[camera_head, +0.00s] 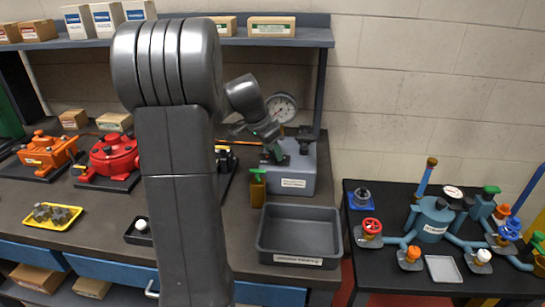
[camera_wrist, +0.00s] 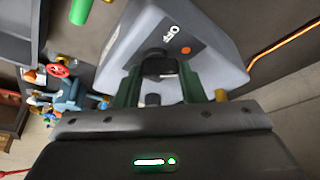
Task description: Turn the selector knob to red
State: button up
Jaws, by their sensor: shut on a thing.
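The grey control box (camera_head: 299,180) stands on the bench with a gauge behind it. In the wrist view, the box's face (camera_wrist: 125,45) carries a white "OFF" mark and an orange-red dot (camera_wrist: 186,50). The dark selector knob (camera_wrist: 158,66) sits on this face between my fingers, with a small pale mark on it. My gripper (camera_wrist: 173,78) is shut on the knob, one finger on each side. In the head view my gripper (camera_head: 275,147) is at the box's upper left, and hides the knob. I cannot tell exactly where the knob points.
A round gauge (camera_head: 282,107) rises behind the box. An empty grey tray (camera_head: 300,258) lies in front, with a green-handled part (camera_head: 258,188) beside it. Red (camera_head: 112,155) and orange (camera_head: 47,152) machines stand left. A side table right holds valves and a blue tank (camera_head: 434,220).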

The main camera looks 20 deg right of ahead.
jog(key=m+g, duration=0.1)
jog(key=m, duration=0.1)
jog(key=m+b, duration=0.1)
jog(key=m, duration=0.1)
jog(key=shift+w+d+m+g, duration=0.1)
jog(key=shift+w+m+g, duration=0.05)
jog(key=shift+m+g, duration=0.2)
jog(key=shift+m+g+y, duration=0.4)
jog(key=shift+m+g, duration=0.25)
jog(key=shift+m, duration=1.3)
jog(key=o, duration=1)
jog(key=v, duration=1.3)
jog(key=shift+w+r+p, duration=0.2)
jog(key=shift+r+p, duration=0.15)
